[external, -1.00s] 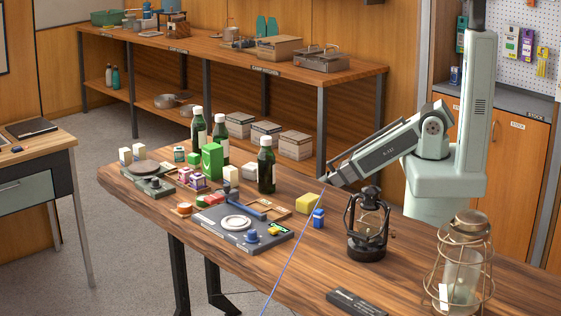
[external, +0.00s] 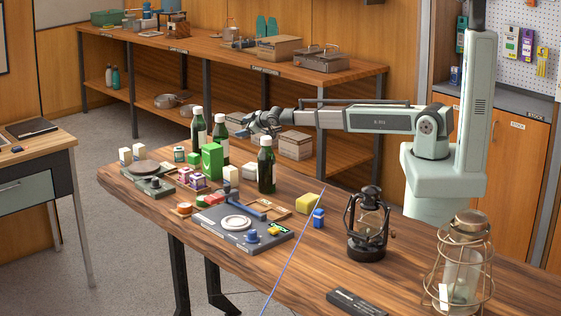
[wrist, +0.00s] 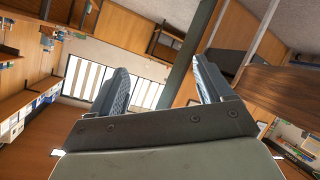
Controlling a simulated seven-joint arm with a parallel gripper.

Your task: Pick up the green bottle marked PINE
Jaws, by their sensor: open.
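Three dark green bottles with white caps stand upright on the wooden table: a back left bottle (external: 198,133), a middle bottle (external: 220,150) partly behind a green box, and a right bottle (external: 266,174). Their labels are too small to read, so I cannot tell which is marked PINE. My gripper (external: 246,125) is in the air, above the table's far side, between the middle and right bottles in the picture. It appears apart from them. In the wrist view my gripper (wrist: 162,80) has its two fingers spread with nothing between them; no bottle shows there.
A bright green box (external: 212,161) and several small boxes stand among the bottles. A grey device (external: 232,240) with a white dial lies in front. A black lantern (external: 367,230) and a wire-caged lantern (external: 460,268) stand at right. A long shelf (external: 240,63) is behind.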

